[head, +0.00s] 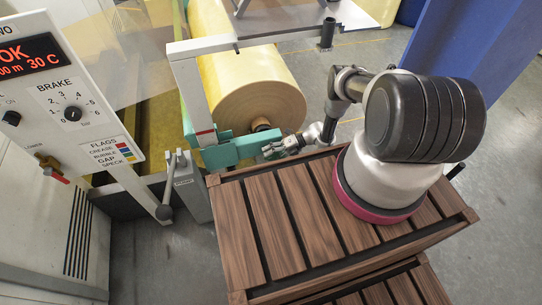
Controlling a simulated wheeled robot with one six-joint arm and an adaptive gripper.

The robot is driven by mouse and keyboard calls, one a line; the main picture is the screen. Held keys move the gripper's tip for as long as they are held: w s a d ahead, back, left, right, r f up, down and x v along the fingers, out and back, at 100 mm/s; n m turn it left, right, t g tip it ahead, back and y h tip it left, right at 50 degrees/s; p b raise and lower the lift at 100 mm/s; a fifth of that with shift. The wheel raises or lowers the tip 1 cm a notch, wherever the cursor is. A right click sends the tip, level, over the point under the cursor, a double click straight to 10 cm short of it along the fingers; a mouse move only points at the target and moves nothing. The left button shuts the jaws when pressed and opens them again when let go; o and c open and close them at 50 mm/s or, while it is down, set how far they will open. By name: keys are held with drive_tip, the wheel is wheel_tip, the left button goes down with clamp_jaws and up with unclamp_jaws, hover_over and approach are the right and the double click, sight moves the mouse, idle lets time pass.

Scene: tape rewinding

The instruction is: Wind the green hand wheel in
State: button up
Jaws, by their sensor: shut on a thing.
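My gripper (280,147) reaches left from the arm to the end of the teal chuck block (232,151), beside the yellow roll's core. Its fingers are shut on a small green part at the block's right end, which I take to be the green hand wheel (267,149). The fingers hide most of the wheel, so its rim and how far it is wound cannot be made out. The large yellow roll (240,85) lies behind the block, with its brown core (261,125) just above the gripper.
A white control panel (70,90) with a red display and a brake dial stands at the left. A grey lever (180,175) stands left of my slatted wooden base. A blue pillar (470,45) rises at the right. Grey floor (160,265) is clear at the front left.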

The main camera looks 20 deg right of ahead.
drive_tip(key=shift+w, duration=0.1)
drive_tip(key=o, duration=1)
drive_tip(key=v, duration=1.2)
